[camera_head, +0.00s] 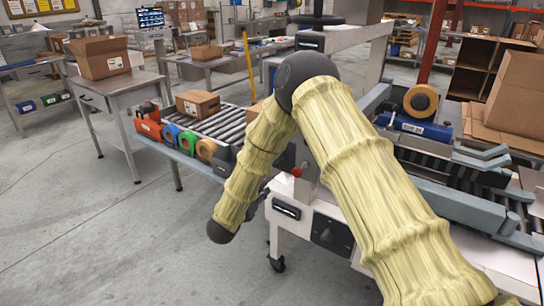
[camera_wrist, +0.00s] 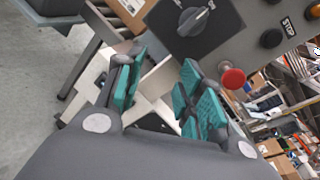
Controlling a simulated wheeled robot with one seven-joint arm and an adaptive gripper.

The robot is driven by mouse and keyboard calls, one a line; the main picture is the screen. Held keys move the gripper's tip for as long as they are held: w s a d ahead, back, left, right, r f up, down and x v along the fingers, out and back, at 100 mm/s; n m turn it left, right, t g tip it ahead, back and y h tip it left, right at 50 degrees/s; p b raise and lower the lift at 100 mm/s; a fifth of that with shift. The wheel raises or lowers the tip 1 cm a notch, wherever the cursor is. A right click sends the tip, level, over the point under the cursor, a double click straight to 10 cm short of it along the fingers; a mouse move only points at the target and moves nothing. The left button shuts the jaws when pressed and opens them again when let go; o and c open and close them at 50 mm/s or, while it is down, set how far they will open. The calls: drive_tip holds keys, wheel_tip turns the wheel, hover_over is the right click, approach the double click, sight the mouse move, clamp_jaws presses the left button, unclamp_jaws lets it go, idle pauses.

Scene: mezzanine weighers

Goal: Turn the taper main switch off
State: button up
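The taper main switch appears to be the grey rotary knob (camera_wrist: 193,20) on a black square plate at the top of the wrist view, its pale pointer mark slanting toward upper right. In the head view, the knob (camera_head: 327,235) is small on the black plate on the taper's front, and its setting is too small to read. My gripper (camera_wrist: 163,88) is open and empty, its teal-padded fingers spread. It is apart from the knob, which lies beyond the fingertips. In the head view my arm hides most of the gripper.
A roller conveyor (camera_head: 222,126) with a carton (camera_head: 198,104) and tape rolls stands left of the taper. The floor (camera_head: 130,230) at front left is clear.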

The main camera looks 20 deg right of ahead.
wheel_tip(320, 180, up, 8)
drive_tip(key=w+m+g+h, duration=0.2)
drive_tip(key=m+h, duration=0.1)
drive_tip(key=m, duration=0.5)
drive_tip(key=p+x, duration=0.2)
drive_tip(key=x, duration=0.8)
drive_tip(key=shift+w+d+r, duration=0.15)
drive_tip(key=shift+w+r, duration=0.05)
drive_tip(key=shift+w, duration=0.25)
drive_tip(key=c, duration=0.8)
clamp_jaws()
